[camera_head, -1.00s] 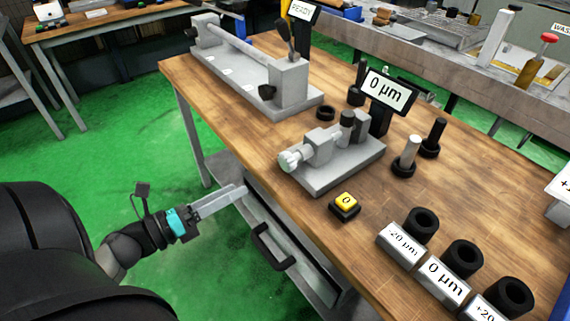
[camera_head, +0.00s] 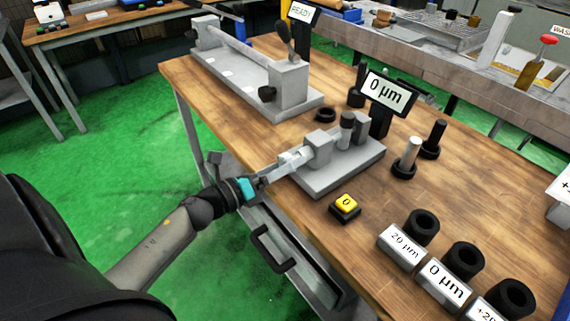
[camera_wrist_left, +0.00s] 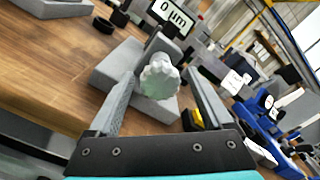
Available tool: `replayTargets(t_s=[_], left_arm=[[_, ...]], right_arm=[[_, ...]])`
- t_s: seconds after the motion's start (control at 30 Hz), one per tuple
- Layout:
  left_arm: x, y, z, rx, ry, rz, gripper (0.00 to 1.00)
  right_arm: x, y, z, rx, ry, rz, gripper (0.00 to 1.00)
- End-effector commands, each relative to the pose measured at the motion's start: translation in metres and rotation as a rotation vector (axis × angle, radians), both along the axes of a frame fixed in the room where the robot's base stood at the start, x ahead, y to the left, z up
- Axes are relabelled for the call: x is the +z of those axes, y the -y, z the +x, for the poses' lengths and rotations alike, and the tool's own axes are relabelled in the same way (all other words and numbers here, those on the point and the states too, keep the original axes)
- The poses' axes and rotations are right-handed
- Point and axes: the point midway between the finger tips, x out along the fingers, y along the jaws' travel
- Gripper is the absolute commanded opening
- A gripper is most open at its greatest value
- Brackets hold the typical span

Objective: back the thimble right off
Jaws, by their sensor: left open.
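The grey bench micrometer (camera_head: 335,165) stands on the wooden table, with its fluted thimble (camera_wrist_left: 159,78) pointing at my left gripper. The display behind it (camera_head: 386,92) reads 0 µm. My left gripper (camera_head: 290,163) is at the thimble end of the micrometer, over the table's near edge. In the left wrist view its two fingers (camera_wrist_left: 160,100) are spread, with the thimble between them and gaps on both sides. In the head view the fingers largely cover the thimble. My right gripper is not in view.
A yellow button (camera_head: 346,202) marked 0 sits just in front of the micrometer. Black rings in labelled holders (camera_head: 400,243) stand at the lower right. A longer grey bench fixture (camera_head: 255,70) is behind to the left. Two upright pins (camera_head: 410,152) stand right of the micrometer.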

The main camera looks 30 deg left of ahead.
Motion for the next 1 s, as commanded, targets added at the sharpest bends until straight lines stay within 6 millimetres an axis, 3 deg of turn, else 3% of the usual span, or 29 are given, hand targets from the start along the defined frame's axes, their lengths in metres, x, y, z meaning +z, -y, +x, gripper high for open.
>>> replayTargets(t_s=[0.2, 0.9, 1.0], left_arm=[[0.0000, 0.0001, 0.0002, 0.000, 0.000, 0.000, 0.84], [-0.0002, 0.0001, -0.0001, 0.000, 0.000, -0.001, 0.05], [-0.0002, 0.0001, -0.0001, 0.000, 0.000, -0.001, 0.00]], right_arm=[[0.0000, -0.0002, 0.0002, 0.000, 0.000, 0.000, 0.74], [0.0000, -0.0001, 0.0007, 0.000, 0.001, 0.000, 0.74], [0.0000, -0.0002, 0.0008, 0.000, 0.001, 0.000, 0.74]])
